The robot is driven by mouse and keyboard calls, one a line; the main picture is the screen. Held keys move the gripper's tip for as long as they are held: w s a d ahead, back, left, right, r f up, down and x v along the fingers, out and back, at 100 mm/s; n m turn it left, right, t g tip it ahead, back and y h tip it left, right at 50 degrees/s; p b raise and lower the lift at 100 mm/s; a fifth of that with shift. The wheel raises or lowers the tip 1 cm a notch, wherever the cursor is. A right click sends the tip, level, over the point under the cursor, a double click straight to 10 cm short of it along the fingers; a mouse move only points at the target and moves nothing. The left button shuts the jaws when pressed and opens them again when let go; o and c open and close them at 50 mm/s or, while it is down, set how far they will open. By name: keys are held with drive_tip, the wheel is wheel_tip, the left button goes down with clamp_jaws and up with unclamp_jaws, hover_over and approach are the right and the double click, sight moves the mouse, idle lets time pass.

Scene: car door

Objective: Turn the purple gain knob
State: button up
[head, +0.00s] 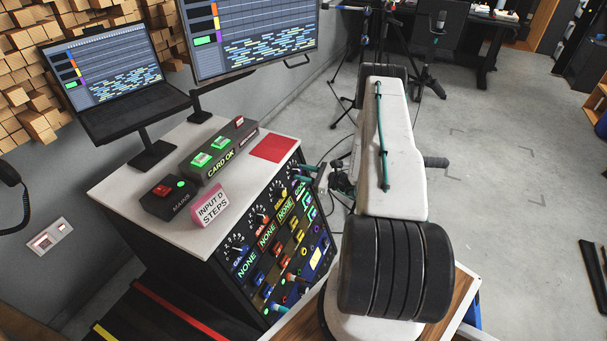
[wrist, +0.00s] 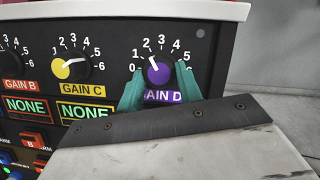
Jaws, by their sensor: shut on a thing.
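The purple gain knob (wrist: 158,71) is on the black front panel, above a purple label that reads "AIN D", its left end covered by a finger. Its white pointer line points up and left, between 1 and 2 on the printed scale. My gripper (wrist: 159,76) has its two green fingers on the left and right sides of the knob, shut on it. In the head view my gripper (head: 322,176) is at the upper right of the panel, and the purple knob is hidden there.
A yellow knob (wrist: 72,67) labelled GAIN C is left of the purple one. The rack cabinet (head: 140,200) carries a MAINS box (head: 170,198), a CARD OK box (head: 217,155), a pink INPUT D STEPS block (head: 211,206) and a red square (head: 272,149). Grey floor (head: 500,190) is open at right.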

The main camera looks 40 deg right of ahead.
drive_tip(key=o, duration=1)
drive_tip(key=v, duration=0.8)
